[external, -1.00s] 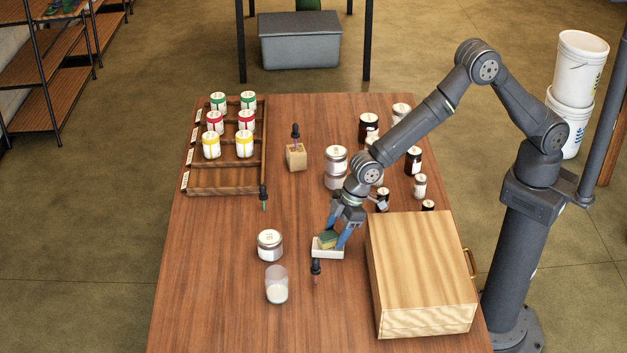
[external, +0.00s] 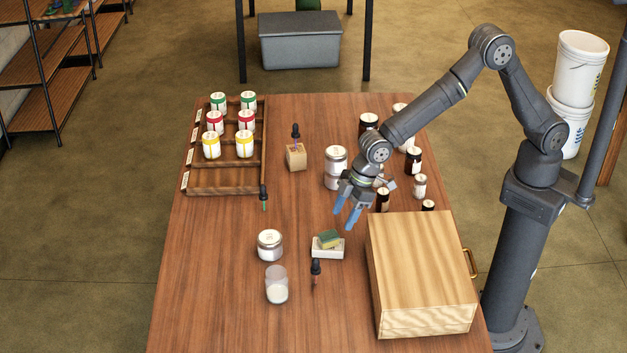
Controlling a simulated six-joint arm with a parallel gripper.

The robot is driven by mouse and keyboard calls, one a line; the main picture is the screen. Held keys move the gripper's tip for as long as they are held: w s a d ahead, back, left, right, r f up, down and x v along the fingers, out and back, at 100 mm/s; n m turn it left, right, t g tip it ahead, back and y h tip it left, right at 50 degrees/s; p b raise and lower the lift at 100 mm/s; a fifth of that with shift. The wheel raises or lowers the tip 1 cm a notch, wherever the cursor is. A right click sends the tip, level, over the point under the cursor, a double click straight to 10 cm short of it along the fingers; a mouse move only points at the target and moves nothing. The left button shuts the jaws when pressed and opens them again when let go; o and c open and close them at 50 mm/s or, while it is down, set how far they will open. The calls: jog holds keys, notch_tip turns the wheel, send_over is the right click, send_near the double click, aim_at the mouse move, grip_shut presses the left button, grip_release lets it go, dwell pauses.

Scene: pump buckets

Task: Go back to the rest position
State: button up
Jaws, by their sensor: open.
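My gripper (external: 346,223) is open and empty, with its two blue fingers pointing down above the table (external: 215,260). It hangs above and slightly right of a green and yellow sponge (external: 329,238), apart from it. The sponge lies on a small white dish (external: 328,252) on the table.
A large wooden box (external: 420,265) stands to the right. Jars and dark bottles (external: 414,160) stand behind the gripper. A white-lidded jar (external: 270,245), a glass (external: 277,287) and a dropper (external: 315,272) are in front. A rack (external: 225,180) with colored jars is at the left.

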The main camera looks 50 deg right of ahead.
aim_at(336, 232)
jog(key=x, duration=0.6)
jog(key=shift+a+f, duration=0.15)
jog(key=shift+f, duration=0.1)
notch_tip(336, 232, up, 4)
jog(key=w+d+r, duration=0.6)
jog(key=d+r, duration=0.1)
jog(key=d, duration=0.3)
jog(key=w+a+f+m+t+h, duration=0.1)
jog(key=w+a+f+m, duration=0.4)
jog(key=w, duration=0.4)
jog(key=shift+n, duration=0.4)
jog(key=f, duration=0.6)
jog(key=a+f, duration=0.1)
jog(key=f, duration=0.2)
jog(key=shift+f, duration=0.1)
jog(key=shift+o, duration=0.3)
